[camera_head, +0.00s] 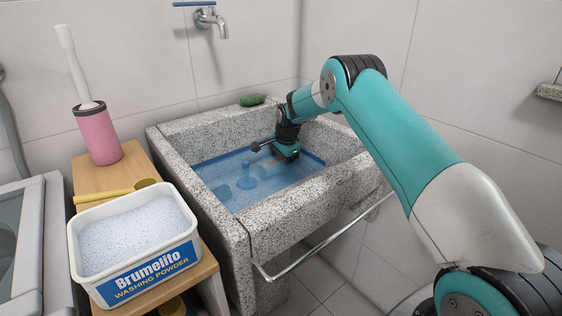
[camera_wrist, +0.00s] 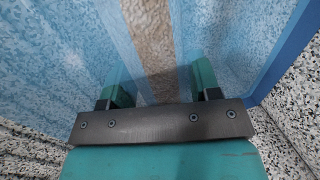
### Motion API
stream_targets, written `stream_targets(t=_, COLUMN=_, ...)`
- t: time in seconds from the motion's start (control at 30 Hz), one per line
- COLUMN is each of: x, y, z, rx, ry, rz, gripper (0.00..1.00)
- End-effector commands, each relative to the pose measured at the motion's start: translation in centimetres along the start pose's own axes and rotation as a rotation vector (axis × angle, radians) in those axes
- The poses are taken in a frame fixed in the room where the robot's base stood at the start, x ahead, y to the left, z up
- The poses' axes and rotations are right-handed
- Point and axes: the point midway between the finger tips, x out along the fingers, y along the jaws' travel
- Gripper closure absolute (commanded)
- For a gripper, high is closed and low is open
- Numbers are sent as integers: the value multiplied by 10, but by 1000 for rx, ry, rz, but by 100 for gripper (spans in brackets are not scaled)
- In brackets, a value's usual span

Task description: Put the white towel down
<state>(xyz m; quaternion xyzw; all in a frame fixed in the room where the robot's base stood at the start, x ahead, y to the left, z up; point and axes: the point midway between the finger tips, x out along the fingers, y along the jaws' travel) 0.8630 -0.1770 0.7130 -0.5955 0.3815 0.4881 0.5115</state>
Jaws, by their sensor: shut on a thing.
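My gripper (camera_wrist: 157,88) is low inside the stone sink (camera_head: 183,141), at the blue water (camera_head: 232,195), near the back right of the basin. Its two green fingers stand well apart in the wrist view and are shut on the white towel. The towel is hard to tell apart: blue-tinted, mottled bands fill the wrist view, with a brownish strip running up the middle beyond the fingers. In the head view my gripper and wrist hide most of what is held.
A green soap bar (camera_head: 252,100) lies on the sink's back rim. A washing powder tub (camera_head: 150,272), a yellow scoop (camera_head: 105,196) and a pink brush holder (camera_head: 98,135) stand on a wooden stand at left. A metal rail (camera_head: 325,243) runs along the sink front. A tap (camera_head: 211,20) is above.

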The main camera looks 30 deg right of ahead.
Motion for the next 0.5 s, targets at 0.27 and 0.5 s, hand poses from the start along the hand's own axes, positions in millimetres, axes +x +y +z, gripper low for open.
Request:
stream_targets(t=0.27, x=4, y=1, z=0, rx=0, ry=0, rz=0, gripper=66)
stream_targets(t=0.5, x=11, y=3, z=0, rx=0, ry=0, rz=0, gripper=66)
